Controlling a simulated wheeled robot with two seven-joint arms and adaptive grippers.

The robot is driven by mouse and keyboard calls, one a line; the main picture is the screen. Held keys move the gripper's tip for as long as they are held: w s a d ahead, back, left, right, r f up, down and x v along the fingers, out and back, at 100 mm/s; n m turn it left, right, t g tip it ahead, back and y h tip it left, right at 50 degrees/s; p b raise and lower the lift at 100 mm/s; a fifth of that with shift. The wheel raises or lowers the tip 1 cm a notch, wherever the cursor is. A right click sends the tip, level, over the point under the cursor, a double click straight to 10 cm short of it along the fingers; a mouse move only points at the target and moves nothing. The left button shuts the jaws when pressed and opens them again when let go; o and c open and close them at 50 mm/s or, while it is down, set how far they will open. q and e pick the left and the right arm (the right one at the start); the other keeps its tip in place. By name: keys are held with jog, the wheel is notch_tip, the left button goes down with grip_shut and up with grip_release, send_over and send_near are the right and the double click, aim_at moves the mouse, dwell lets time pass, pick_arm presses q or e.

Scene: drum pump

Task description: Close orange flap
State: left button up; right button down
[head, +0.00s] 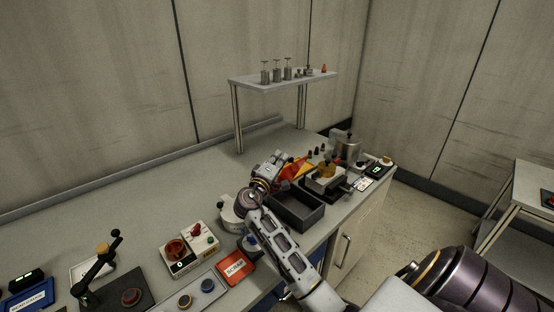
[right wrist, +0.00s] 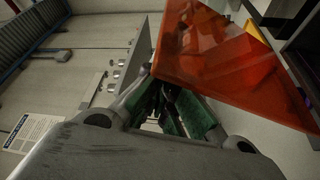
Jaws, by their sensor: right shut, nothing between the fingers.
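The orange flap (head: 292,169) stands tilted up beside a dark open bin on the bench in the head view. In the right wrist view the flap (right wrist: 225,65) is a translucent orange sheet that fills the upper right. My right gripper (head: 277,160) is at the left side of the flap. Its green-padded fingers (right wrist: 163,103) are shut and empty, with the flap's edge very close to the fingertips; I cannot tell whether they touch. The flap's lower edge is partly hidden in the head view. My left gripper is not in view.
The dark bin (head: 298,208) lies close to my right wrist. A metal pot (head: 348,148) and small devices stand behind it. A raised shelf (head: 283,83) stands at the back. A red scrap tray (head: 235,267) and a button box (head: 190,249) are nearer. The bench's left back is clear.

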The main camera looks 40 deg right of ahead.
aim_at(287, 169)
jog(key=shift+s+d+f, duration=0.1)
jog(key=shift+s+f, duration=0.15)
jog(key=shift+s, duration=0.5)
jog(key=shift+s+f+b, duration=0.25)
jog(key=shift+s+b, duration=0.25)
jog(key=shift+s, duration=0.25)
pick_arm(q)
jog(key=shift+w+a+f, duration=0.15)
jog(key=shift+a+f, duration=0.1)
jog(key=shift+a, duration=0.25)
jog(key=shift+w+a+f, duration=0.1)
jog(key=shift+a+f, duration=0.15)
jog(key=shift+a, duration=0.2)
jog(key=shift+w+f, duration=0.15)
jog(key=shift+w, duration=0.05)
pick_arm(e)
jog(key=shift+s+f, duration=0.1)
jog(key=shift+s, duration=0.2)
pick_arm(q)
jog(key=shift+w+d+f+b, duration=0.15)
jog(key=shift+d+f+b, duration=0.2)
jog(key=shift+b, duration=0.3)
pick_arm(e)
jog(key=shift+s+d+f, duration=0.1)
jog(key=shift+s+f, duration=0.15)
jog(key=shift+s, duration=0.1)
